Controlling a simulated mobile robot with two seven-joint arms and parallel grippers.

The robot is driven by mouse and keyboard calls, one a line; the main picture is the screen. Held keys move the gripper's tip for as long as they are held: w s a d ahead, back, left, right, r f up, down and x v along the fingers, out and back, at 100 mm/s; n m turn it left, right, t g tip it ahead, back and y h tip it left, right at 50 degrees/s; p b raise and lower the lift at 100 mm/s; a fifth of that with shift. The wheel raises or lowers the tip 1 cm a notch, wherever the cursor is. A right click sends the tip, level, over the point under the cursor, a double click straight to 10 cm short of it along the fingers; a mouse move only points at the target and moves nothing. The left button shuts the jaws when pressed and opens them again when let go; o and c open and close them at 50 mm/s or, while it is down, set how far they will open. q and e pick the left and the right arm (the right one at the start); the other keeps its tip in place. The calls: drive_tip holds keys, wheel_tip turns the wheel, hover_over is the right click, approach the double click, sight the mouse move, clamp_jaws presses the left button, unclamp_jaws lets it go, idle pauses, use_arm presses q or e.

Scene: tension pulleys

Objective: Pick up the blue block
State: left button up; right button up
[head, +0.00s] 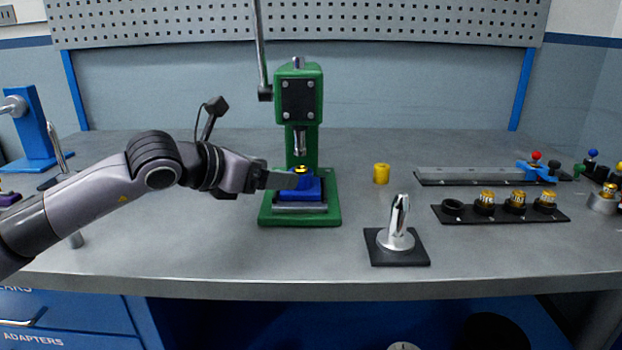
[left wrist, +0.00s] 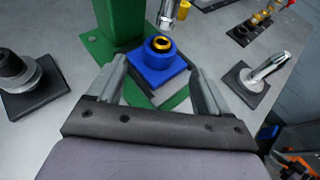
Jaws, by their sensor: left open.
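The blue block (head: 314,190) sits on the base of the green press (head: 325,212), under its metal ram. It has a square base and a round raised collar with a brass-coloured ring (head: 300,169) in the top. In the left wrist view the blue block (left wrist: 162,72) lies ahead of the fingertips, roughly centred between them. My left gripper (left wrist: 163,80) is open, its two fingers apart with nothing held. In the head view my left gripper (head: 282,180) reaches in from the left, beside the collar, and partly hides it. I cannot tell if it touches. My right gripper is not in view.
A yellow cylinder (head: 381,173) stands right of the press. A chrome handle (head: 398,225) stands upright on a black plate (head: 382,255). A black rack (head: 470,217) with brass parts is at the right. A blue stand (head: 38,125) is at the far left.

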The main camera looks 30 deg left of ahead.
sight(295, 171)
use_arm(q)
drive_tip(key=shift+p+x, duration=0.45)
drive_tip(key=shift+x, duration=0.3)
drive_tip(key=shift+w+d, duration=0.15)
drive_tip(key=shift+w, duration=0.2)
drive_tip(key=p+x, duration=0.1)
drive_tip(key=x, duration=0.2)
drive_tip(key=shift+w+r, duration=0.15)
drive_tip(key=shift+w, duration=0.05)
drive_tip(key=shift+w+d+f+p, duration=0.1)
drive_tip(key=shift+w+f+p, duration=0.2)
drive_tip(key=shift+w, duration=0.2)
drive_tip(key=c, duration=1.2)
drive_tip(key=shift+r, duration=0.15)
clamp_jaws()
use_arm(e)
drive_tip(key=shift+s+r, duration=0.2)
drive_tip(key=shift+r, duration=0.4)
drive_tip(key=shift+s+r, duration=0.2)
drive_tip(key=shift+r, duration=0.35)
